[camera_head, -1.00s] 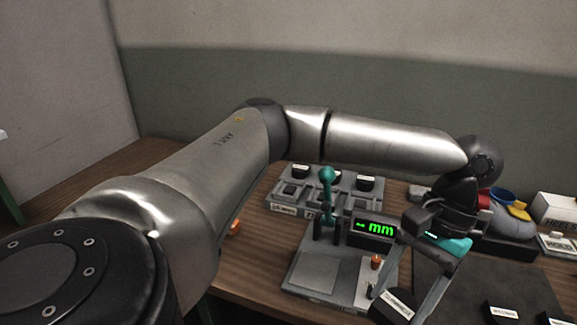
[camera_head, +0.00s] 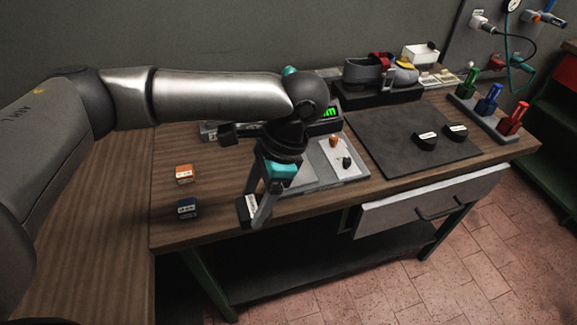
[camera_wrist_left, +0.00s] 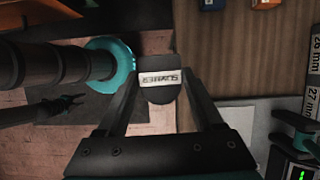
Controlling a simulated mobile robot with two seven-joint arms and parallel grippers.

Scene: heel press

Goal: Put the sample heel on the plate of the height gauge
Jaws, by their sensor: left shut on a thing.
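My left gripper (camera_head: 256,212) is shut on a dark heel (camera_head: 246,207) with a white label. It holds the heel around the front edge of the bench. In the left wrist view the heel (camera_wrist_left: 160,80) sits between the two fingertips (camera_wrist_left: 163,88), its label facing the camera. The height gauge (camera_head: 345,178) stands behind and to the right of the gripper in the head view. Its green display (camera_head: 328,113) is partly covered by my wrist, and its plate is hidden by my gripper.
An orange block (camera_head: 184,173) and a blue block (camera_head: 187,208) stand left of the gripper. Two labelled heels (camera_head: 427,142) (camera_head: 456,132) lie on the dark mat (camera_head: 385,135). A shoe stand (camera_head: 378,95) is behind. An open-looking drawer (camera_head: 432,204) juts below the bench front.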

